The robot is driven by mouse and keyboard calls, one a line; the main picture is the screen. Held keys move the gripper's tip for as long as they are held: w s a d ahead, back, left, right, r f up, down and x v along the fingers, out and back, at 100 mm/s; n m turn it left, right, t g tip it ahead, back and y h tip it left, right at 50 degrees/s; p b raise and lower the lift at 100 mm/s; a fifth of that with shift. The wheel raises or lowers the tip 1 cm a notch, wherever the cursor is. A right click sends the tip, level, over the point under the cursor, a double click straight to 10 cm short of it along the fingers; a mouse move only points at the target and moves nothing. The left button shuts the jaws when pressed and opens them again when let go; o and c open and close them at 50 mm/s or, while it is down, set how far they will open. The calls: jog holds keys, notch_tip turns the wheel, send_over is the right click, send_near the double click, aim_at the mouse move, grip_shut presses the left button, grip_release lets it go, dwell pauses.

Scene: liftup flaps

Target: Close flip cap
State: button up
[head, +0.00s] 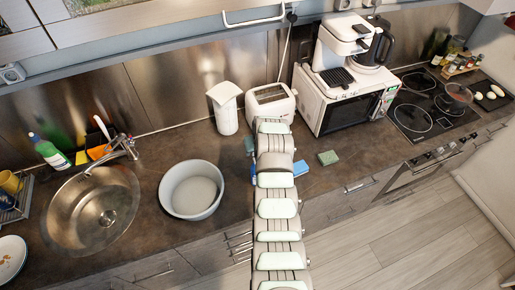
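My arm rises from the bottom middle of the head view to just in front of the toaster, right of the canister. My gripper cannot be made out; the arm links appear to hide it.
A white toaster (270,101), a microwave (345,108) with a coffee machine on top, and a grey basin (191,190) stand around my arm. A sink (91,211) is at left, a cooktop (430,104) at right. An upper cabinet handle (253,22) overhangs the back.

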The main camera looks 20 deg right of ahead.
jog(key=shift+w+f, duration=0.1)
jog(key=shift+f, duration=0.2)
jog(key=shift+c, duration=0.4)
grip_shut()
